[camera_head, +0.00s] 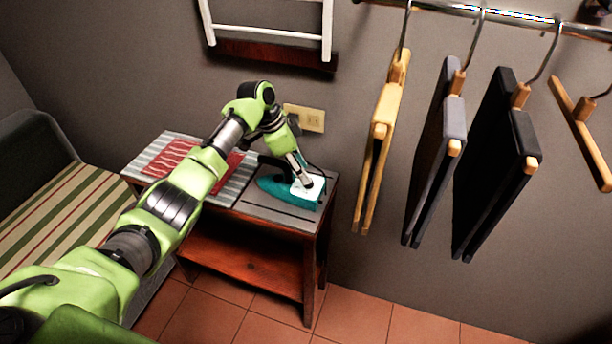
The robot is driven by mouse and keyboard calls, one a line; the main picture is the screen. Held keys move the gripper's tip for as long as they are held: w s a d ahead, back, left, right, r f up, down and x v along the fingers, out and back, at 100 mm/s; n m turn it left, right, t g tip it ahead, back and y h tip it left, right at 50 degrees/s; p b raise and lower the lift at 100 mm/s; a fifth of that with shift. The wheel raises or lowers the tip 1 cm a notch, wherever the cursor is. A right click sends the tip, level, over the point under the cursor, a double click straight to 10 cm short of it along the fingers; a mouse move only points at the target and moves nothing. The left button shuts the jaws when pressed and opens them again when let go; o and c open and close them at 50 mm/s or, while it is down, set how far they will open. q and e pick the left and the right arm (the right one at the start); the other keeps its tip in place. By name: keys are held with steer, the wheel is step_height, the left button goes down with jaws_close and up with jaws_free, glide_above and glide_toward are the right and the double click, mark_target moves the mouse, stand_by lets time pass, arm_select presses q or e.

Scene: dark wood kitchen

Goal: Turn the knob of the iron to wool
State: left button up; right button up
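The teal iron (272,187) lies on the grey right part of the small wooden table's top. A white part (308,190) shows at the iron's right end. My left arm reaches in from the lower left, and its gripper (304,184) points down at the iron's top, touching or just above it. The fingers are small and dark here, so I cannot tell whether they are open or shut. The knob and its setting are hidden or too small to make out. My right gripper is not in view.
A striped cloth with red (178,158) lies on the table's left part. A wall socket (305,117) is behind the table. Clothes on hangers (490,160) hang from a rail at the right. A striped sofa (50,215) stands at the left.

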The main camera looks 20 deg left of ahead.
arm_select(q)
steer(key=v, duration=0.8)
steer(key=shift+a, duration=0.1)
